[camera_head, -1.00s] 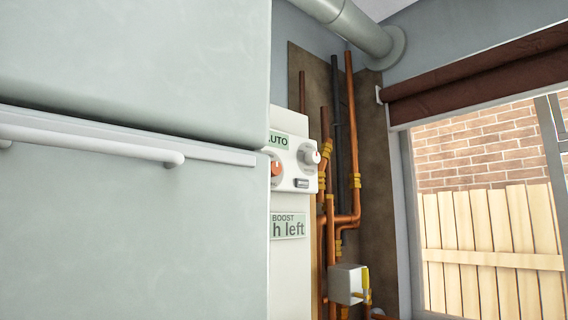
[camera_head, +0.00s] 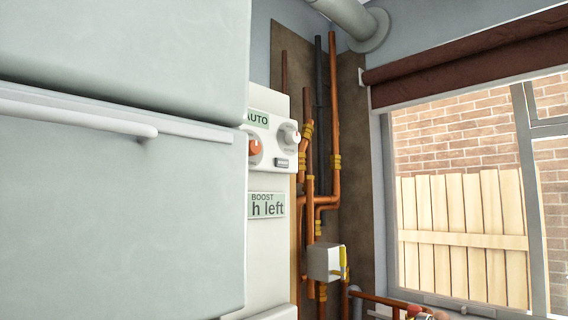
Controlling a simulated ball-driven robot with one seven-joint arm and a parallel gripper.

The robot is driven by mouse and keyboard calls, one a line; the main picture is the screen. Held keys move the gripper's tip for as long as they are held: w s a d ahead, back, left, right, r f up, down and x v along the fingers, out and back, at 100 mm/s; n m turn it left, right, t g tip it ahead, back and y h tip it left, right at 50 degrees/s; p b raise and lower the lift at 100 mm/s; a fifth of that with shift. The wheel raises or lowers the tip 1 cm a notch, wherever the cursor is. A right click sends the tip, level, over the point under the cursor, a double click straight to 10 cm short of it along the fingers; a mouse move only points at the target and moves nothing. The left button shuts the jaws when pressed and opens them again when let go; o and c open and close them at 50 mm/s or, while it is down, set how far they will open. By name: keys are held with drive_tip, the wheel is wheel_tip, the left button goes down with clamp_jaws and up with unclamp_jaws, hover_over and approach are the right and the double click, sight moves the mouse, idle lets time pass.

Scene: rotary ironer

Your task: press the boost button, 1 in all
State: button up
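I cannot tell which control is the boost button. My gripper is not in view.
The pale body (camera_head: 120,210) with its white rail (camera_head: 80,112) blocks the left. Copper pipes (camera_head: 334,120) with a white box (camera_head: 325,262) run up a brown board behind the panel. A window (camera_head: 465,200) is at the right.

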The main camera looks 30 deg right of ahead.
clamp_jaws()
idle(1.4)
